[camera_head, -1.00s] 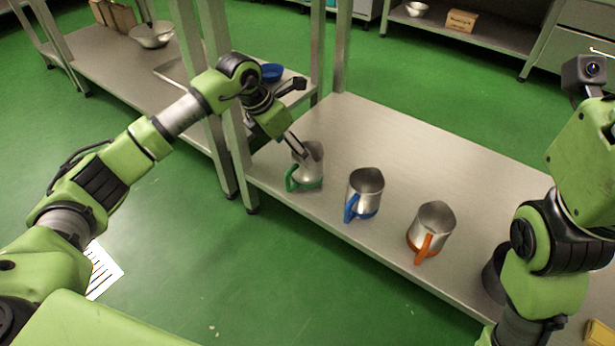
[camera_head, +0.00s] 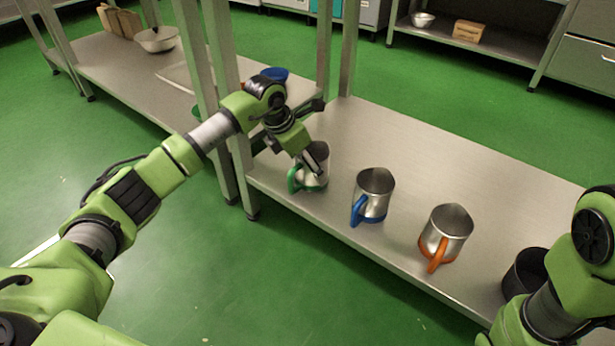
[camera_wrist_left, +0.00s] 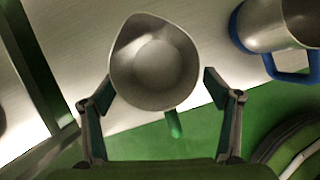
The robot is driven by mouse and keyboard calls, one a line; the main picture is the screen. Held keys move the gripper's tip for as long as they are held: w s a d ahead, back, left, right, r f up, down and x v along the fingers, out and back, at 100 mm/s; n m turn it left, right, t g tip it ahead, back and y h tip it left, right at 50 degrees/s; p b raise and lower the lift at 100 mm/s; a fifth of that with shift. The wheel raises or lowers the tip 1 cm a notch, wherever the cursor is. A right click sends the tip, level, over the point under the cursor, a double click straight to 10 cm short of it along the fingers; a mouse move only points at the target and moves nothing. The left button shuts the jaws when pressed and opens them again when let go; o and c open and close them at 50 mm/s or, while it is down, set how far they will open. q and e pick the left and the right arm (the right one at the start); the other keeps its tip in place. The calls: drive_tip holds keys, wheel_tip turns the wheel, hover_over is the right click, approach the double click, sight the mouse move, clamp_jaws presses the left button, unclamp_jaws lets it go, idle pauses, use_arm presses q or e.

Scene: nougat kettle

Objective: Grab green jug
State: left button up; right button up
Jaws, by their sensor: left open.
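The green jug, a steel jug with a green handle and base band (camera_head: 296,178), stands upright at the left end of the steel table. My left gripper (camera_head: 310,160) is at its upper part and hides some of it. In the left wrist view the jug (camera_wrist_left: 155,62) is seen from above, its mouth facing the camera and its green handle toward the gripper's palm. The open fingers of my left gripper (camera_wrist_left: 158,100) are on either side of it, with a gap visible at the right finger. Whether the left finger touches is unclear. My right gripper is out of view.
A blue-handled jug (camera_head: 375,193) stands just right of the green one; it also shows in the left wrist view (camera_wrist_left: 275,25). An orange-handled jug (camera_head: 447,230) and a dark pot (camera_head: 522,275) are farther right. A table post (camera_head: 232,150) stands close left.

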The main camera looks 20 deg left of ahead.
use_arm(q)
drive_tip(key=b+x, duration=0.3)
drive_tip(key=x, duration=0.1)
drive_tip(key=shift+w+a, duration=0.1)
drive_tip(key=shift+w, duration=0.05)
drive_tip(key=c, duration=1.3)
